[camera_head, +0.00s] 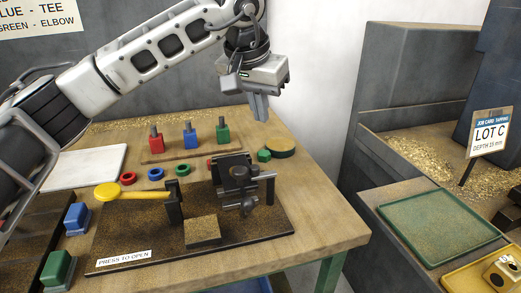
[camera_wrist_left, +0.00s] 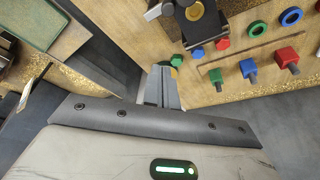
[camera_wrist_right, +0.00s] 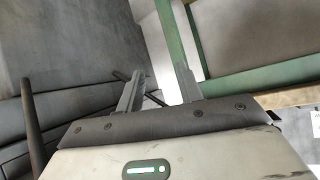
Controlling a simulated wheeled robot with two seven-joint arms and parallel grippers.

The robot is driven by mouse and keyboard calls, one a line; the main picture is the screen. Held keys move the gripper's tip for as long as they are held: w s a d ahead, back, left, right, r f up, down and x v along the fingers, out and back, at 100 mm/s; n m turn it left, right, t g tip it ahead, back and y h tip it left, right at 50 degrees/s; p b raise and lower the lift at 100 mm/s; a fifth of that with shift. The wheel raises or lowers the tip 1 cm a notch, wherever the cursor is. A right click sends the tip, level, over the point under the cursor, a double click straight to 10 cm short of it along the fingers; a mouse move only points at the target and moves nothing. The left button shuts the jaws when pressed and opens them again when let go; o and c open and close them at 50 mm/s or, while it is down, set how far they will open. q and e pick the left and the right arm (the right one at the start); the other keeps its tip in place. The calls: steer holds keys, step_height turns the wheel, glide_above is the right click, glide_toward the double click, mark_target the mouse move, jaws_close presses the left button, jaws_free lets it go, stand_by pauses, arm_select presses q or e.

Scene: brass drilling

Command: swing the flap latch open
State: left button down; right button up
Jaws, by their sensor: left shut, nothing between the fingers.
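A dark fixture board (camera_head: 190,255) on the wooden bench carries a black clamp-like mechanism (camera_head: 238,178) with a rod and cross-handle on its right. I cannot tell for certain which part is the flap latch. A yellow paddle lever (camera_head: 118,191) reaches left from a black post, above a "PRESS TO OPEN" label (camera_head: 124,258). My left gripper (camera_head: 260,108) is shut and empty, pointing down above and behind the mechanism, apart from it. In the left wrist view its fingers (camera_wrist_left: 162,88) are together, with the mechanism (camera_wrist_left: 195,22) beyond. My right gripper (camera_wrist_right: 158,88) is open and empty, away from the fixture.
Red, blue and green pegged blocks (camera_head: 189,136) stand on a strip at the back. Coloured rings (camera_head: 155,174) lie before them. A round dark disc (camera_head: 276,147) lies at the bench's right. A green tray (camera_head: 438,228) and the "LOT C" sign (camera_head: 490,135) are farther right.

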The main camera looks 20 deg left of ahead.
arm_select(q)
steer(key=shift+d+f, duration=0.1)
steer(key=shift+f, duration=0.05)
step_height(320, 180, down, 9)
steer(key=p, duration=0.1)
steer(key=shift+s+f+p, duration=0.15)
steer(key=shift+s+p, duration=0.25)
stand_by(0.4)
